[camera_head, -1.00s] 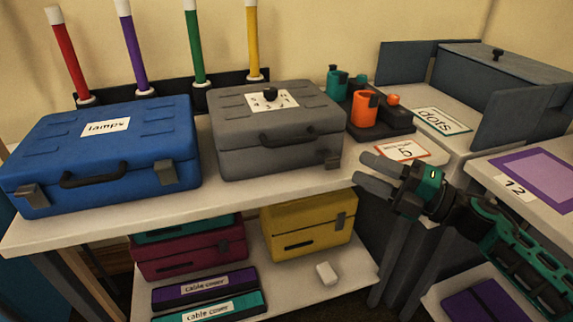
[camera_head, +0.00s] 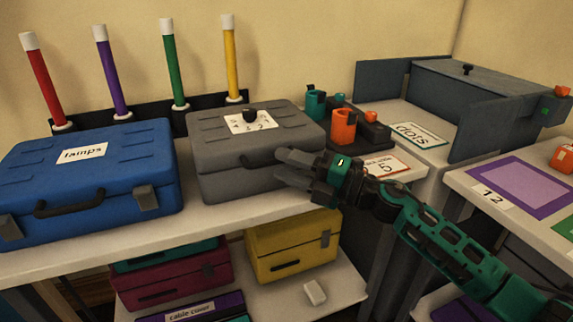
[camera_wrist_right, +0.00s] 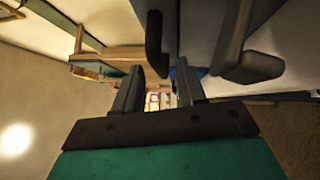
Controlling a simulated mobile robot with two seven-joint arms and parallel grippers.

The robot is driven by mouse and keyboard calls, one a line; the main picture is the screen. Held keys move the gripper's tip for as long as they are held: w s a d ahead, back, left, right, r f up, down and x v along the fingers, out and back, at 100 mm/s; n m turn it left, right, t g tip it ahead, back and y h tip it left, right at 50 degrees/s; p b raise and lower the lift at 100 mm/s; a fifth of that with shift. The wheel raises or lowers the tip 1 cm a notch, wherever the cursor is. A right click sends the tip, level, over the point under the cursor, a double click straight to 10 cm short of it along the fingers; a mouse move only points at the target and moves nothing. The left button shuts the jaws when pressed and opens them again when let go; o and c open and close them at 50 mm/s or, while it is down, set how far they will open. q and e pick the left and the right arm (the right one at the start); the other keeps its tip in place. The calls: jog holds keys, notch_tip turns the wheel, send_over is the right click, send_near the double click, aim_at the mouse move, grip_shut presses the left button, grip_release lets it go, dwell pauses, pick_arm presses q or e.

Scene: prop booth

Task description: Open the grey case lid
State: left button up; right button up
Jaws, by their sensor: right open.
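The grey case (camera_head: 220,179) stands on the white shelf with its lid (camera_head: 207,125) shut. My left gripper is not in view.
A blue case (camera_head: 95,185) stands left of the grey one. Orange (camera_head: 344,125) and teal (camera_head: 315,103) holders stand to its right. Coloured tubes (camera_head: 174,70) rise behind. A yellow case (camera_head: 285,250) and a small white block (camera_head: 315,292) are on the lower shelf.

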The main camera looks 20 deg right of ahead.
jog(key=shift+w+a, duration=0.25)
jog(key=shift+a, duration=0.05)
jog(key=shift+c, duration=0.3)
grip_shut()
